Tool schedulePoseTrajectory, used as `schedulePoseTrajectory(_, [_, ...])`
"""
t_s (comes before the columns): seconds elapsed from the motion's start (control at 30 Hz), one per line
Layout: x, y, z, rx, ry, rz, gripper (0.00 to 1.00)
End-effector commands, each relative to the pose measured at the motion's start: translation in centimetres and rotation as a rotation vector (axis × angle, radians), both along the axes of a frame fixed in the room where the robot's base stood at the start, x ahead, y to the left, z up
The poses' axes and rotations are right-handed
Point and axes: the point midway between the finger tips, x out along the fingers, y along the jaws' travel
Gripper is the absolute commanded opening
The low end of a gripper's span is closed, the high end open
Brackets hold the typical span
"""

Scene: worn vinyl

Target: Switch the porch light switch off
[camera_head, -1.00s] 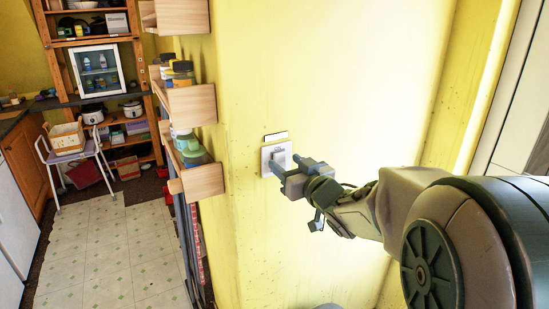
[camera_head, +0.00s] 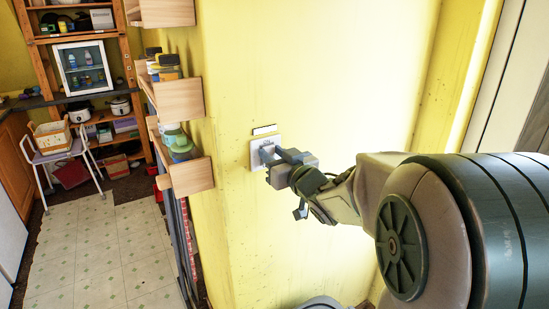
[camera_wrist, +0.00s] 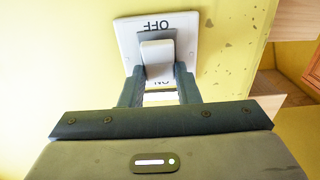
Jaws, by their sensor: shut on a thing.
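The porch light switch is a white plate (camera_head: 254,156) on the yellow wall, with a protruding lever. In the wrist view the plate (camera_wrist: 127,32) appears upside down, with OFF at the picture's top and ON partly hidden at its bottom. The pale lever (camera_wrist: 157,52) sticks out from a grey base between the labels; which way it tilts is hard to tell. My gripper (camera_head: 271,155) is at the plate, its fingers on either side of the lever and shut on it. It also shows in the wrist view (camera_wrist: 158,75). The fingers hide part of the plate.
A small white label (camera_head: 265,130) is on the wall just above the switch. Wooden wall shelves (camera_head: 180,98) with jars jut out to the left. A chair with a basket (camera_head: 52,135) stands farther back. The wall right of the switch is bare.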

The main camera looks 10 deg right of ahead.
Motion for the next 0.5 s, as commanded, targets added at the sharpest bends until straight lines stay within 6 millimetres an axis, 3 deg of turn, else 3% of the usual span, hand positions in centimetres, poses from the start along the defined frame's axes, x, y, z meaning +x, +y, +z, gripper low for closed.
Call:
schedulePoseTrajectory(0.07, [0.00, -0.02, -0.78, 0.007, -0.024, 0.000, 0.06])
schedulePoseTrajectory(0.5, [-0.10, -0.04, -1.22, 0.048, -0.153, 0.000, 0.06])
